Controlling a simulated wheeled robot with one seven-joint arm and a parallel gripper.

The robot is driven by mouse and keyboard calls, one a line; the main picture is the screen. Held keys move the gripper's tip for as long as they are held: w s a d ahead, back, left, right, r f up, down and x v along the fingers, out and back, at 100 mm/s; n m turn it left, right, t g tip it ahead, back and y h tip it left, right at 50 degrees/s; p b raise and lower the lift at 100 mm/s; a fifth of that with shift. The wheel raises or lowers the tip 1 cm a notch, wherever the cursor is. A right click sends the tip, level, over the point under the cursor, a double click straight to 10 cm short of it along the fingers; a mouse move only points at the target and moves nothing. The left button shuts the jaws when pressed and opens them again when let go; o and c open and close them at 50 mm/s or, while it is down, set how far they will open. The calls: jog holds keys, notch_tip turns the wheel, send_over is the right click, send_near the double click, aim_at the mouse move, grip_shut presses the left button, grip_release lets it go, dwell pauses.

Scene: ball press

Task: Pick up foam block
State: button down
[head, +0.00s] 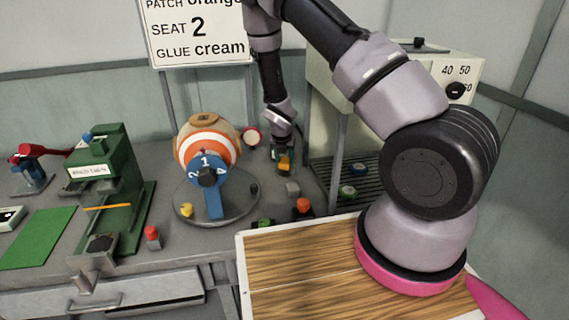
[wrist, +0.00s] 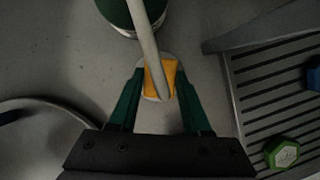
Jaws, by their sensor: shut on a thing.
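The foam block is a small yellow-orange piece (wrist: 171,70) between my green fingertips in the wrist view. My gripper (wrist: 159,84) is shut on it. A pale rod crosses in front of the block and hides part of it. A pale rounded surface shows around the block's edges; I cannot tell whether the block touches it. In the head view my gripper (head: 284,155) is at the back of the grey bench, right of the striped ball, with the yellow block (head: 284,166) showing small at its tips.
The orange-and-white striped ball (head: 197,146) sits on a round turntable behind a blue numbered dial (head: 212,172). A green press (head: 115,185) stands at left. A wooden board (head: 300,275) is in front.

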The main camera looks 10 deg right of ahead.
jog(key=shift+r, duration=0.85)
jog(key=s+a, duration=0.2)
jog(key=s, duration=0.3)
jog(key=s+a, duration=0.2)
jog(key=s, duration=0.4)
jog(key=s+a, duration=0.3)
jog(key=s, duration=0.2)
jog(key=shift+s, duration=0.35)
jog(key=c, duration=1.3)
grip_release()
jog(key=shift+c, duration=1.2)
